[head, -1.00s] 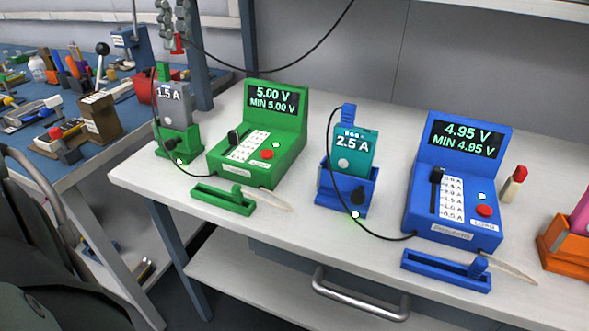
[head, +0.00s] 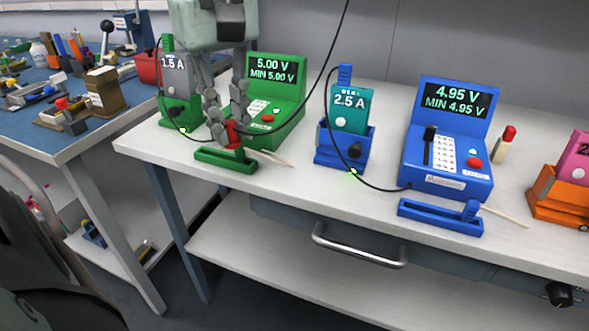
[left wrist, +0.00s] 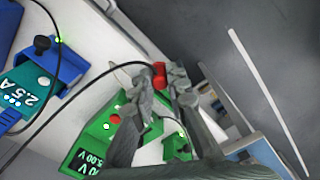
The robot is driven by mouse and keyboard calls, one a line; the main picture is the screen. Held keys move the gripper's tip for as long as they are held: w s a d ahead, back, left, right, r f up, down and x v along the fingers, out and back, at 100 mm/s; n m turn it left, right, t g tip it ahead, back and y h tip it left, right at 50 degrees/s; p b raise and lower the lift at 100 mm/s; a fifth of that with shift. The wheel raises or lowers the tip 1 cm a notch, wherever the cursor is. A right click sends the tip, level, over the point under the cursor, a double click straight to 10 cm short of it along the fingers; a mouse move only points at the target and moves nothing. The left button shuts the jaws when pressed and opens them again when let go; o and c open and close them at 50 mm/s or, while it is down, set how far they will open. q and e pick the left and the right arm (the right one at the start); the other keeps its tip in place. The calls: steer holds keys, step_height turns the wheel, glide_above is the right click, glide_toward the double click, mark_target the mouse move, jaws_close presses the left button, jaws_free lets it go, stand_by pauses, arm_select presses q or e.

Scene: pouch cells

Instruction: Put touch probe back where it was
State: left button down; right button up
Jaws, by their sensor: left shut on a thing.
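My left gripper (head: 229,122) is shut on the red touch probe (head: 233,133), with a black cable rising to the upper right. It holds the probe right over the green holder (head: 220,162), a low long tray at the table's front left. Whether the probe touches the holder cannot be told. In the left wrist view the probe's red end (left wrist: 159,75) shows between the fingertips (left wrist: 168,84); the holder is mostly hidden behind the fingers. The green meter (head: 285,122), reading 5.00 V, stands behind the gripper, partly covered. My right gripper is not in view.
A grey 1.5 A cell (head: 175,82) stands in a green dock left of the gripper. A teal 2.5 A cell (head: 349,112), a blue meter (head: 440,160) and a blue holder (head: 430,217) stand to the right. A pale stick (head: 272,160) lies beside the green holder.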

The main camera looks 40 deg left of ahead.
arm_select(q)
glide_above(295, 179)
step_height(295, 179, down, 6)
step_height(295, 179, down, 4)
steer(key=shift+r+p, duration=0.15)
steer(key=shift+p, duration=0.2)
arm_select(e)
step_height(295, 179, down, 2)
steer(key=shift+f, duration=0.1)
arm_select(q)
steer(key=shift+f, duration=0.2)
